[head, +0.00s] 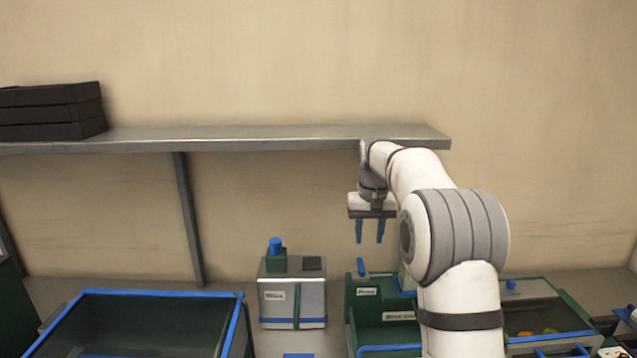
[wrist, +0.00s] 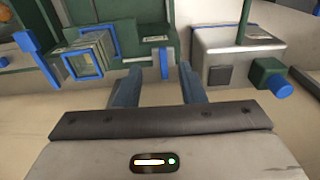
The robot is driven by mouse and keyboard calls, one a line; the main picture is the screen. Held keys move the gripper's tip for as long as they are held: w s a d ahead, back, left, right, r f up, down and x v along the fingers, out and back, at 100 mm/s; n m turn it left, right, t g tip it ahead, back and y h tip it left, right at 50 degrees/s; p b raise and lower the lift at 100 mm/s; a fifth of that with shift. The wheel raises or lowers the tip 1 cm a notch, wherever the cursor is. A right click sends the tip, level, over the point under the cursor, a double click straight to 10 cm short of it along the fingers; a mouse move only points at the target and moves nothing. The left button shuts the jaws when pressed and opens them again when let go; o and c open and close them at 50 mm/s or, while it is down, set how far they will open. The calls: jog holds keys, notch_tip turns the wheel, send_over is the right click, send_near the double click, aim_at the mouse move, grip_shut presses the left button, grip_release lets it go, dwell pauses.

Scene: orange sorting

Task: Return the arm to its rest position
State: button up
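My gripper (head: 369,231) hangs from my raised arm in the head view, its two blue fingers pointing down. It is above the green sorting station (head: 353,310) and clear of it. In the wrist view my gripper (wrist: 155,84) shows its two fingers apart, with nothing held between them. A blue-edged part of the station shows beyond the fingertips.
A grey shelf (head: 270,140) runs along the wall close to my upper arm, with black trays (head: 60,112) at its left. Below stand a blue-rimmed bin (head: 165,293), a grey machine with a blue knob (head: 292,295), and a bin with oranges (head: 545,312).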

jog(key=s+r+t+b, duration=0.1)
jog(key=s+t, duration=0.1)
jog(key=s, duration=2.6)
jog(key=s+f, duration=0.6)
jog(key=s, duration=0.4)
jog(key=shift+d+t, duration=0.3)
jog(key=shift+d, duration=0.15)
